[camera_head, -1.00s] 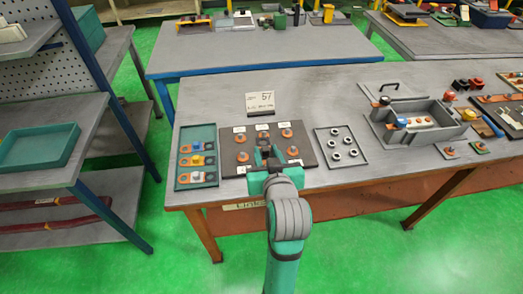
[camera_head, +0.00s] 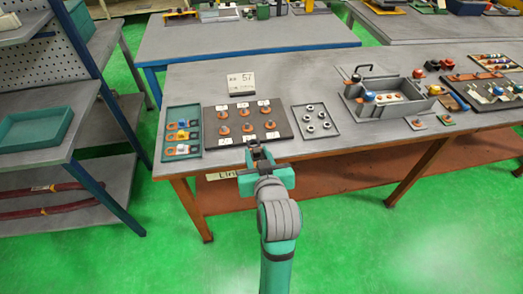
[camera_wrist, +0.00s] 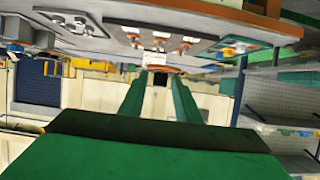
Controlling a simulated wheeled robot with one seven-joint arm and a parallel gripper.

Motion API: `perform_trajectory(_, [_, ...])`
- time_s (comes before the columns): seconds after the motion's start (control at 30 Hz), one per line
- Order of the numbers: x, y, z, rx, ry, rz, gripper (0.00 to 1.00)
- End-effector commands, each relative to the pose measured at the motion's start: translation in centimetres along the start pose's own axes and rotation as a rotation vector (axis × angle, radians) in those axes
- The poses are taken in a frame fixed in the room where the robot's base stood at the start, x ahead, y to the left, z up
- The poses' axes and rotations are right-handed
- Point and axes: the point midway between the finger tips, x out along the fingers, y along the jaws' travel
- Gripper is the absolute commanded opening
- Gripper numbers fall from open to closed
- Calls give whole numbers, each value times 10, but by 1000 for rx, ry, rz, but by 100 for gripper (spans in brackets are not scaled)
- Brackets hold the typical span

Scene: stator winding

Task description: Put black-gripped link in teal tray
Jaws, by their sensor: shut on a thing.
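My gripper (camera_head: 258,155) is shut on a small part with black and orange on it, seemingly the black-gripped link (camera_wrist: 160,69); the link is small and partly hidden by the fingers. In the head view, my gripper is near the bench's front edge, in front of the dark board. In the wrist view, my green fingers (camera_wrist: 160,80) reach forward with the link at their tips. A shallow teal tray (camera_head: 196,112) lies at the bench's left end, left of my gripper. It holds orange links with blue, yellow and white grips.
The dark board (camera_head: 209,128) carries several orange pieces and white labels, beside the teal tray. A grey tray of nuts (camera_head: 330,139) lies right of it, with a grey box (camera_head: 398,107) beyond. A number card (camera_head: 241,83) stands behind. Another teal tray (camera_head: 35,130) is on the left shelf.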

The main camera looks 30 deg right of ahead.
Motion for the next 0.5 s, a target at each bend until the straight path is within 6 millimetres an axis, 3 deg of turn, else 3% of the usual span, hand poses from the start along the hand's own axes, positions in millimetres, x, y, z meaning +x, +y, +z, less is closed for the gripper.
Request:
perform_trajectory(0.37, [18,-38,54,-18,-6,-46,6])
perform_trajectory(0.47, [27,-56,83,-28,-9,-69,6])
perform_trajectory(0.5, [33,-68,100,-33,-13,-83,6])
